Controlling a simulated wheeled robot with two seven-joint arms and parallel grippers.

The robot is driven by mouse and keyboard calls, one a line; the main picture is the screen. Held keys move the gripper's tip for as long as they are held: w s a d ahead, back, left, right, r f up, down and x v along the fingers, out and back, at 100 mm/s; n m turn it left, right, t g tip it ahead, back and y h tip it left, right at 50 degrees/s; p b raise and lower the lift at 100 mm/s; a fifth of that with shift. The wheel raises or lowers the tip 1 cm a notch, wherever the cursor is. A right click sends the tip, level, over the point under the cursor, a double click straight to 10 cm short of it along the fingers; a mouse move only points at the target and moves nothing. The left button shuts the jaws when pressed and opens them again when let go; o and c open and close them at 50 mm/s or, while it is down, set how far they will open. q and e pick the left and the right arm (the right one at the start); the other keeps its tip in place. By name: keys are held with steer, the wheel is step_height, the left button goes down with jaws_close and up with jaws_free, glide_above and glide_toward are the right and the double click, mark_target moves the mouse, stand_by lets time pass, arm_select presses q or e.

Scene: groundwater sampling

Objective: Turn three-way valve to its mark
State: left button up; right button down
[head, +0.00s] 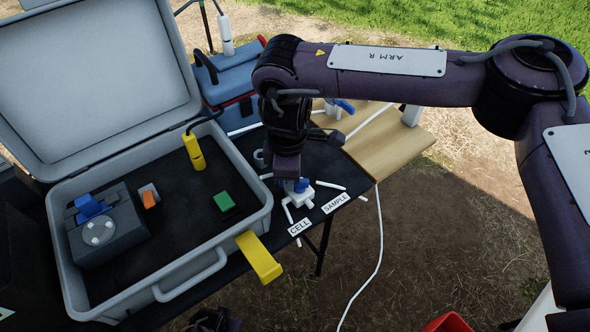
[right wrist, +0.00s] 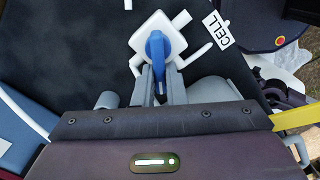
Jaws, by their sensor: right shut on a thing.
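The three-way valve (head: 301,197) has a white body and a blue handle (head: 301,186). It sits on the dark table top beside the CELL label (head: 299,227) and the SAMPLE label (head: 336,203). My right gripper (head: 291,180) comes down over it from behind. In the right wrist view, the blue handle (right wrist: 156,48) lies on the white valve body (right wrist: 143,40), with its narrow end between the fingers of the right gripper (right wrist: 160,82). The fingers are shut on this end. I cannot make out a mark on the valve. My left gripper is not clearly seen.
An open grey case (head: 262,221) stands left of the valve, holding a yellow meter (head: 194,151) and a green block (head: 224,202). A yellow piece (head: 259,257) juts past its front corner. A wooden board (head: 390,150) and a blue cooler (head: 228,78) lie behind.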

steer(key=shift+s+n, duration=0.1)
steer(key=shift+n, duration=0.3)
steer(key=n, duration=0.2)
steer(key=shift+s+d+n, duration=0.1)
steer(key=shift+s+n, duration=0.25)
steer(key=shift+n, duration=0.05)
steer(key=n, duration=0.3)
steer(key=shift+s+d, duration=0.1)
steer(key=shift+s, duration=0.1)
steer(key=shift+p, duration=0.3)
steer(key=shift+s+n, duration=0.1)
steer(key=shift+n, duration=0.3)
steer(key=c, duration=1.4)
jaws_free()
